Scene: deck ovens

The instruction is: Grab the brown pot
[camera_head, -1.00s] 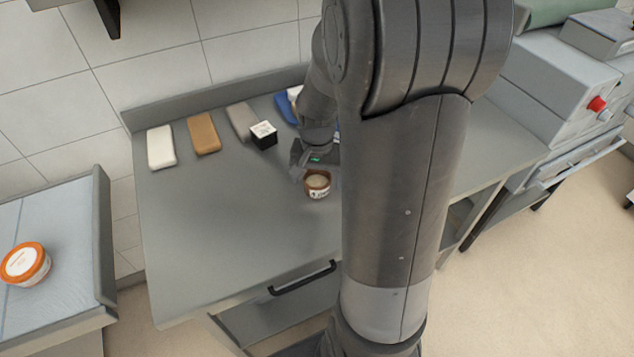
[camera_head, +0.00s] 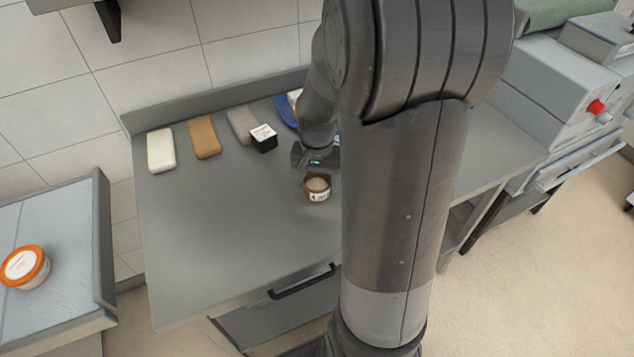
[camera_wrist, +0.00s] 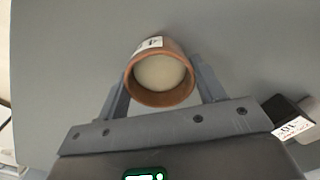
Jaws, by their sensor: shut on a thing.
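The brown pot (camera_head: 317,188) is a small round tub with a white label and a pale top, on the grey table in the head view. In the wrist view the pot (camera_wrist: 160,97) sits between the two fingers, its brown rim and pale inside facing the camera. My gripper (camera_wrist: 162,85) is shut on the pot, one finger at each side. In the head view my gripper (camera_head: 312,172) is partly hidden by my arm. I cannot tell whether the pot touches the table or is slightly raised.
A black box with a white top (camera_head: 263,138) stands behind and left of the pot. White (camera_head: 161,150), brown (camera_head: 204,139) and grey (camera_head: 241,125) blocks lie along the back. An orange-rimmed tub (camera_head: 25,267) sits on the left counter. The table's front left is clear.

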